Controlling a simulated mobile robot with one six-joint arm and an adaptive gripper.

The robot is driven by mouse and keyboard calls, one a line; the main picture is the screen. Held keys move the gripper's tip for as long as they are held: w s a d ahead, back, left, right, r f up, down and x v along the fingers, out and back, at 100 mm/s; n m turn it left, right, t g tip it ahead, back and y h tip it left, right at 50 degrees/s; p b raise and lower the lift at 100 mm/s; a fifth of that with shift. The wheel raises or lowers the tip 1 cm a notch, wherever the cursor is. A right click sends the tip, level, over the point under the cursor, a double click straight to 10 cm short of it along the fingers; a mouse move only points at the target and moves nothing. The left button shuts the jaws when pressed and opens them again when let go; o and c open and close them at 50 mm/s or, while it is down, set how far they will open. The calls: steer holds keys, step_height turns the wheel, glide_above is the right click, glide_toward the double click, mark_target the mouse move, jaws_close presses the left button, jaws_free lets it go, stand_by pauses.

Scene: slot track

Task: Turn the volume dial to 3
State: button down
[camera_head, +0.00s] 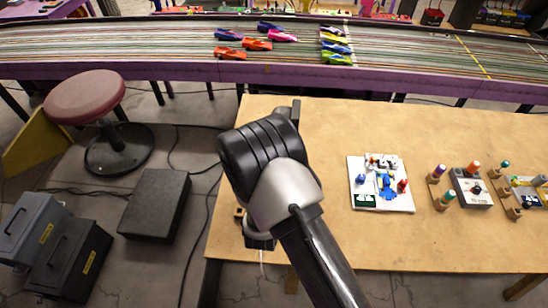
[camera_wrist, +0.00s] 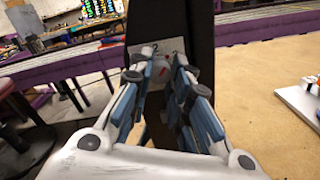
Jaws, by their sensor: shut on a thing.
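The volume dial (camera_wrist: 162,71) is a small grey knob with a red mark, on the front of a tall black box (camera_wrist: 172,22) in the wrist view. A light grey panel (camera_wrist: 146,48) behind the dial shows a "2" above it. The other numbers are covered by my fingers or too small to read. My gripper (camera_wrist: 161,77) has its two fingers on either side of the dial and is shut on it. In the head view my arm hides the dial and the gripper; a dark edge (camera_head: 296,110) shows behind the arm.
The wooden table (camera_head: 310,125) has free room between my arm and a white board (camera_head: 381,203) with small parts. Several small devices stand at the table's right. A slot track (camera_head: 180,45) with toy cars runs behind. A red stool (camera_head: 85,97) and dark boxes are at left.

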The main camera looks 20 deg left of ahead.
steer(key=shift+m+b, duration=0.85)
steer(key=shift+m, duration=1.15)
steer(key=c, duration=1.5)
jaws_free()
steer(key=shift+o, duration=0.2)
steer(key=s+d, duration=0.2)
steer(key=s, duration=0.9)
steer(key=shift+s+d, duration=0.2)
steer(key=shift+s, duration=0.2)
